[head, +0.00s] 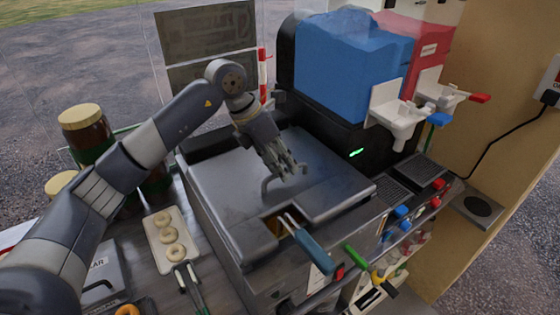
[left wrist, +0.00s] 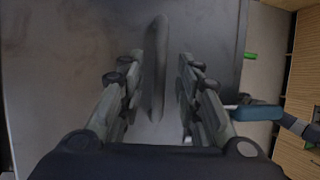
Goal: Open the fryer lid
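The fryer (head: 225,225) stands in the middle of the counter with its grey metal lid (head: 330,180) down. A bar handle (head: 267,187) rises from the lid; in the left wrist view the handle (left wrist: 157,70) runs upright between my fingers. My left gripper (head: 283,168) is over the lid at the handle. In the left wrist view the left gripper (left wrist: 160,75) is open, with a gap on each side of the handle. The fingers partly hide the handle in the head view. My right gripper is in neither view.
A blue-handled tool (head: 315,250) sticks out at the fryer's front. Blue (head: 350,65) and red (head: 415,45) slush tanks stand behind, to the right. A tray (head: 160,225) of rings and brown jars (head: 88,135) are at left. Free room is above the lid.

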